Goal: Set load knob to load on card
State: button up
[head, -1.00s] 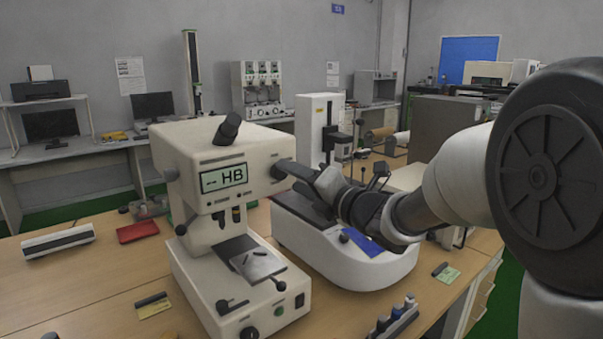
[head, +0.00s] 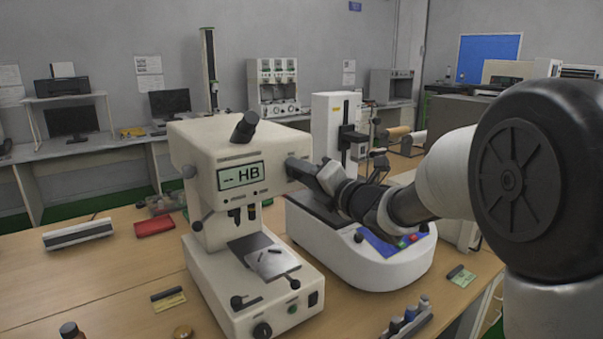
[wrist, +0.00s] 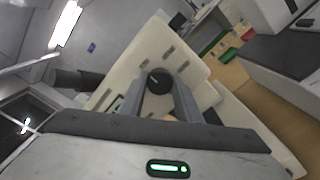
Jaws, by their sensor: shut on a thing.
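The hardness tester (head: 215,147) is a cream machine with a display (head: 241,175) that reads "-- HB". The load knob (wrist: 159,81) is a round black dial with a light mark, on the tester's side. My gripper (wrist: 160,98) is shut on the load knob, one finger on each side of it. In the head view my gripper (head: 308,172) reaches the tester's right side from the right and hides the knob. A small yellowish card (head: 169,301) lies on the table left of the tester's base, with a dark bar at its top. Its writing is too small to read.
A white and blue instrument (head: 360,251) stands right of the tester, under my arm. A greenish card (head: 461,276) lies farther right. A holder with small bottles (head: 407,321) is at the front. A red item (head: 155,226) and a grey block (head: 78,234) lie on the left.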

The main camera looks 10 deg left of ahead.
jog(key=shift+m+p, duration=6.8)
jog(key=shift+m, duration=10.9)
